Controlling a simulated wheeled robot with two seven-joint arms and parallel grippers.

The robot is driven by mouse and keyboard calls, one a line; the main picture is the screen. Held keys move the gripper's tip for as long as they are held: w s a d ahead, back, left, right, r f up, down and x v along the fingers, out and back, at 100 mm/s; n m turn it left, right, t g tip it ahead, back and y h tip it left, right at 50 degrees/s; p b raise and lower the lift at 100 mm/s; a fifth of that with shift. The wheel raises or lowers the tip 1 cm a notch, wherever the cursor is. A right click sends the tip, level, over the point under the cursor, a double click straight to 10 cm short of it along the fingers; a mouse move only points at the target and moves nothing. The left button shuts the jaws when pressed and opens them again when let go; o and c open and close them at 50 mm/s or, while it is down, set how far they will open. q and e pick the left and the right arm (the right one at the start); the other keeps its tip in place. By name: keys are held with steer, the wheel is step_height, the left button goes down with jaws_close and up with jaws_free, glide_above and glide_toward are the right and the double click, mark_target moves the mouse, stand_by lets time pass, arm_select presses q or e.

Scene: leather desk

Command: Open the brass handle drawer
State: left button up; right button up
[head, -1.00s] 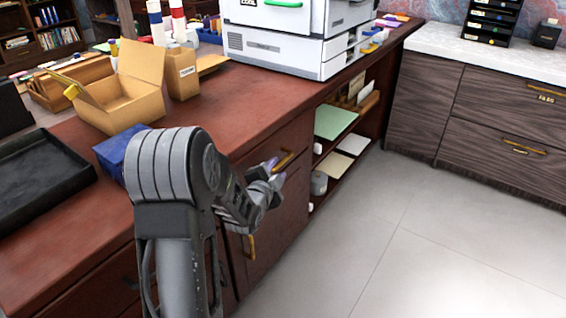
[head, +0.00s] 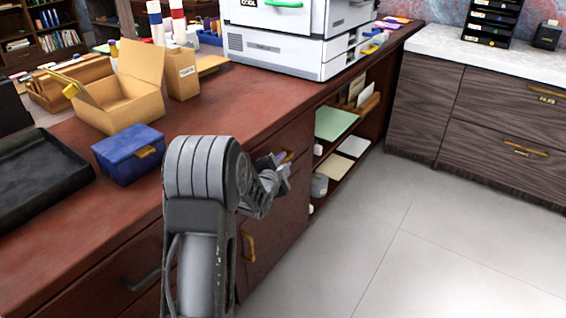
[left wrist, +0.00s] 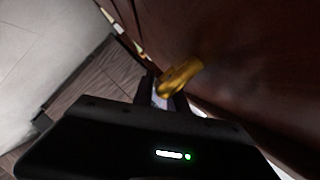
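The brass handle (head: 287,156) is on the upper drawer front (head: 300,135) of the red-brown desk, partly hidden by my left gripper (head: 277,160). The drawer front looks flush with the desk. In the left wrist view the brass handle (left wrist: 183,75) lies at the tips of my left gripper (left wrist: 163,88), seemingly between them. The two dark fingers are apart, with a gap showing between them. I cannot tell whether they touch the handle. My right gripper is in neither view.
A second brass handle (head: 249,246) is on the door below. A dark handle (head: 140,279) is further left. On the desk are a blue box (head: 128,155), an open carton (head: 122,95), a black tray (head: 38,178) and a printer (head: 285,45). The floor (head: 400,240) to the right is clear.

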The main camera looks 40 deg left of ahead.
arm_select(q)
jaws_close()
stand_by(1.0)
